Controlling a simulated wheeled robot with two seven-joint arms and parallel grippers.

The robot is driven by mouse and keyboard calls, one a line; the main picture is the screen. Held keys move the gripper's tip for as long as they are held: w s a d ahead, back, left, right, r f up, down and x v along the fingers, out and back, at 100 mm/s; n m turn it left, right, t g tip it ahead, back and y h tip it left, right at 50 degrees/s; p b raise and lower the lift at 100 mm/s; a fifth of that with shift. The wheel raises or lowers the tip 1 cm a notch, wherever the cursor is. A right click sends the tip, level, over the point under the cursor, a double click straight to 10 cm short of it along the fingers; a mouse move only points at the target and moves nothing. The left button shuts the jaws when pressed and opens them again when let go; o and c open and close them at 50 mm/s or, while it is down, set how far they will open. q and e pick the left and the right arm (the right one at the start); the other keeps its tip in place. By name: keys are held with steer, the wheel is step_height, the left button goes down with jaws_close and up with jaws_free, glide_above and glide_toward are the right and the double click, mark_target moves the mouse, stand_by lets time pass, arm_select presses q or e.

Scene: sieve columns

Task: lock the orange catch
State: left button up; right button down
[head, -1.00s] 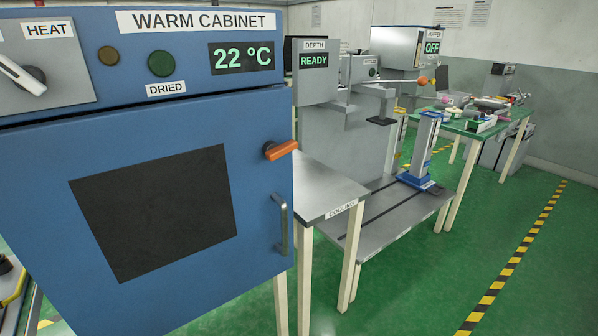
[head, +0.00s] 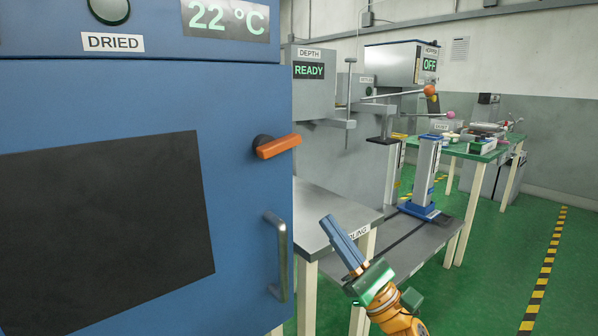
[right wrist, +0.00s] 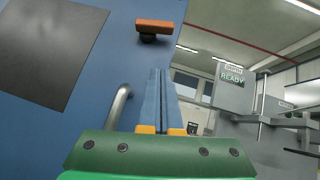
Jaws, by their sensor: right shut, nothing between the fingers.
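The orange catch (head: 278,147) is a short lever on a dark round hub near the right edge of the blue cabinet door (head: 245,190). It lies nearly level, its outer end tipped slightly up and reaching past the door's edge. It also shows at the top of the right wrist view (right wrist: 155,26). My right gripper (head: 330,222) is below and to the right of the catch, apart from it, its blue fingers together and empty. In the right wrist view the fingers (right wrist: 160,75) point up towards the catch. My left gripper is not in view.
A grey vertical door handle (head: 279,255) stands below the catch, left of my right gripper. The grey cooling table (head: 335,205) is behind the gripper. A press with a READY display (head: 308,70) stands farther back. Green floor is open at the right.

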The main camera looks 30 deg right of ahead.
mark_target(280, 146)
arm_select(q)
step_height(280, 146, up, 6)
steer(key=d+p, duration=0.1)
steer(key=p, duration=0.5)
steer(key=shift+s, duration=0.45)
arm_select(e)
steer(key=s+r+x, duration=0.1)
steer(key=s+x, duration=0.1)
steer(key=x, duration=1)
steer(key=shift+w+a+r, duration=0.2)
steer(key=shift+w+r, duration=0.15)
steer(key=shift+r, duration=0.35)
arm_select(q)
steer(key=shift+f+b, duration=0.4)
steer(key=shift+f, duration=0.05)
arm_select(e)
steer(key=shift+d+n+g+y, duration=0.1)
steer(key=shift+n+g+y, duration=0.2)
steer(key=shift+n+y, duration=0.35)
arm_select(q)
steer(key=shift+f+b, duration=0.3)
arm_select(e)
steer(key=shift+d+r+n+g+y, duration=0.1)
steer(key=shift+n+g+y, duration=0.25)
steer(key=shift+n, duration=0.2)
